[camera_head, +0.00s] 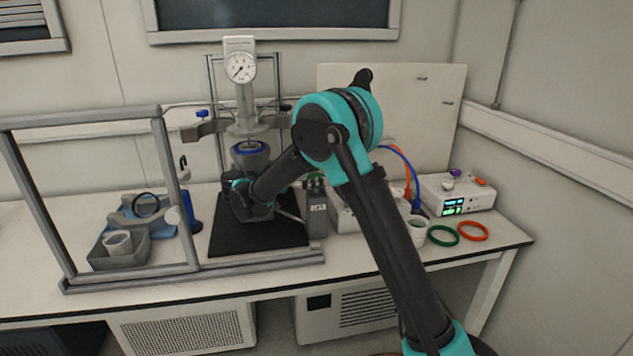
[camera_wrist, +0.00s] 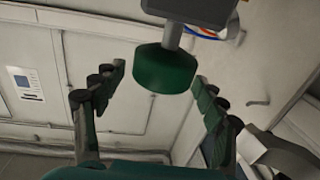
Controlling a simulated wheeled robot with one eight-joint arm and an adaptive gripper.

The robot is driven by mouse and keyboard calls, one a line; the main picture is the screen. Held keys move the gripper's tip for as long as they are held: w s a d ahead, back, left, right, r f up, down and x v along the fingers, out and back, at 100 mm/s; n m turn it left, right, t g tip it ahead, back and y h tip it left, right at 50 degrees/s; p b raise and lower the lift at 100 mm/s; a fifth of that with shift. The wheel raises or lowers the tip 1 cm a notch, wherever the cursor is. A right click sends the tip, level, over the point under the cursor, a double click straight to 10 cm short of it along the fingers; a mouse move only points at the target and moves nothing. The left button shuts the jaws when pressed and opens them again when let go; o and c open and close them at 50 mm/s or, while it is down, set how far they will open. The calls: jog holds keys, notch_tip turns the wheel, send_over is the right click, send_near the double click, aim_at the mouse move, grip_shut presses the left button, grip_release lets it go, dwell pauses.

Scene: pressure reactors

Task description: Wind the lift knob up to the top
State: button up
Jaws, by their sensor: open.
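A dark green round knob (camera_wrist: 165,70) on a short grey shaft hangs from a grey block (camera_wrist: 190,12) in the wrist view. I take it as the lift knob. My gripper (camera_wrist: 158,82) is open, with one finger on each side of the knob and a visible gap on the left. On the right the finger looks close to the knob, but I cannot tell whether it touches. In the head view the reactor stand (camera_head: 240,90) with its round gauge (camera_head: 241,67) rises behind my arm. My wrist is low in front of it, and the fingers are not clearly visible there.
A metal frame (camera_head: 162,190) stands at the left, with a grey tray (camera_head: 135,250) behind it. A white control box (camera_head: 458,195) with a lit display is at the right. Green (camera_head: 443,236) and orange (camera_head: 473,231) rings lie on the bench near its front edge.

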aim_at(317, 176)
notch_tip(317, 176, up, 8)
jog(key=shift+f, duration=0.15)
dwell(0.3)
